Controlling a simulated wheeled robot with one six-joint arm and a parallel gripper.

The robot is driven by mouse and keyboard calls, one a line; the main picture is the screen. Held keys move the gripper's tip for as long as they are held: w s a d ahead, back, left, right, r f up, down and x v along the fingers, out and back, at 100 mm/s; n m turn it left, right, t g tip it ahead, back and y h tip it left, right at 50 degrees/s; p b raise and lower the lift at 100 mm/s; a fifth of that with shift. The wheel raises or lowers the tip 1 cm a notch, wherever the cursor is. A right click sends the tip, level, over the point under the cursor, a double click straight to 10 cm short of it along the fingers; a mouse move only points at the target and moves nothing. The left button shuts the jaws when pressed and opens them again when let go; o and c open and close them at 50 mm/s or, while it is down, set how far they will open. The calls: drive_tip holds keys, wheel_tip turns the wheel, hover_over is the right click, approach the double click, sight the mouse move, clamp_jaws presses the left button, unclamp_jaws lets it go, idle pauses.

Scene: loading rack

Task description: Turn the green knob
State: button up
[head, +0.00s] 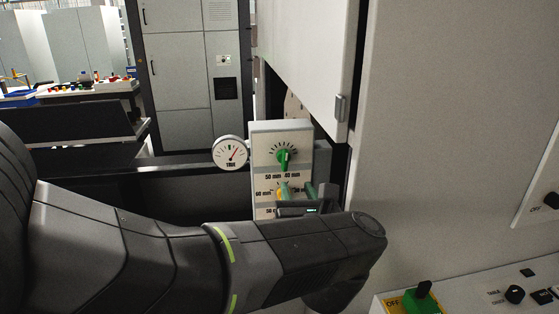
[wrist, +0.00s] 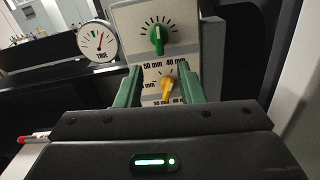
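The green knob (head: 284,156) is on the upper part of a light grey panel (head: 262,139), with a dial scale around it. In the wrist view the green knob (wrist: 157,38) points about straight up. A yellow knob (wrist: 168,87) sits below it on the same panel. My gripper (wrist: 159,70) has its two green fingers apart with nothing held between them. The fingers are below the green knob and do not touch it. In the wrist view the yellow knob shows between them. In the head view my gripper (head: 297,189) partly covers the lower panel.
A round gauge (head: 230,152) marked "TRUE" is left of the panel. A large grey cabinet (head: 440,140) stands close on the right. Another green switch (head: 422,299) sits on a yellow plate at the lower right. A dark rail runs left of the panel.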

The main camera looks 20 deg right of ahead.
sight(286, 163)
drive_tip(key=p+x, duration=0.1)
drive_tip(key=x, duration=1.2)
drive_tip(key=shift+w+a, duration=0.1)
drive_tip(key=shift+w, duration=0.1)
drive_tip(key=c, duration=0.6)
